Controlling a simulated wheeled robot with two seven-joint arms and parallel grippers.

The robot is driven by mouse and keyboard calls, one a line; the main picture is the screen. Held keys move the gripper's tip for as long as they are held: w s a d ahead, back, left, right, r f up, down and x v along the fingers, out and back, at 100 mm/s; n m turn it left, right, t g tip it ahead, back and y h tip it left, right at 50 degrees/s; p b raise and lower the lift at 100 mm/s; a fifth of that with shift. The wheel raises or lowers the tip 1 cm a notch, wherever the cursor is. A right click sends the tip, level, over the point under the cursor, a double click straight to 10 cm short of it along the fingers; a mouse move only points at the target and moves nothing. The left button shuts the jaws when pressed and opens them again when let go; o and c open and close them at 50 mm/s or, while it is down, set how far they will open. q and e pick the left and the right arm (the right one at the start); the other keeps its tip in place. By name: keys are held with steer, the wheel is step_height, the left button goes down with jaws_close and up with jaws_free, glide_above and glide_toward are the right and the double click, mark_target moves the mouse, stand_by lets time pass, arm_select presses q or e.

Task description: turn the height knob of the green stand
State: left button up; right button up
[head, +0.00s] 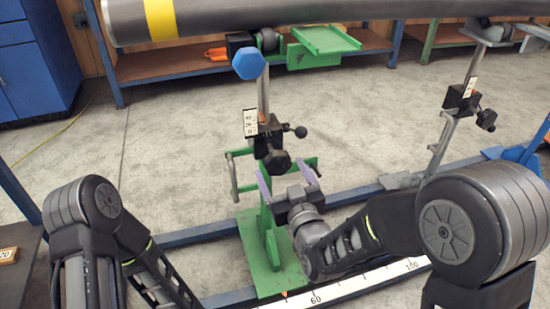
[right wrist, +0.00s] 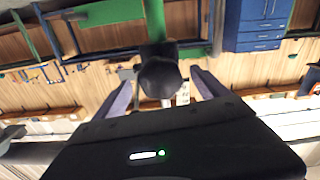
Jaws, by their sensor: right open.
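The green stand (head: 257,247) rises from the floor rail in the head view, with a black clamp block on its grey post. A dark, lobed knob (head: 277,161) sticks out from the block towards me. My right gripper (head: 288,178) is open just below and in front of this knob, its two pale purple fingers spread. In the right wrist view, the knob (right wrist: 160,78) shows between the open fingers (right wrist: 162,92), with a gap on both sides. I cannot tell how deep it sits between them. My left arm shows at the lower left; its gripper is out of view.
A dark pipe (head: 300,10) with a yellow band lies across the top. A blue hexagonal knob (head: 249,63) and a black ball handle (head: 300,131) are close above the lobed knob. A second stand (head: 462,98) is at right. A scale (head: 345,289) runs along the front rail.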

mark_target(274, 158)
steer(key=b+x, duration=0.1)
steer(key=x, duration=0.5)
steer(key=shift+w, duration=0.1)
steer(key=shift+c, duration=0.2)
steer(key=c, duration=1.3)
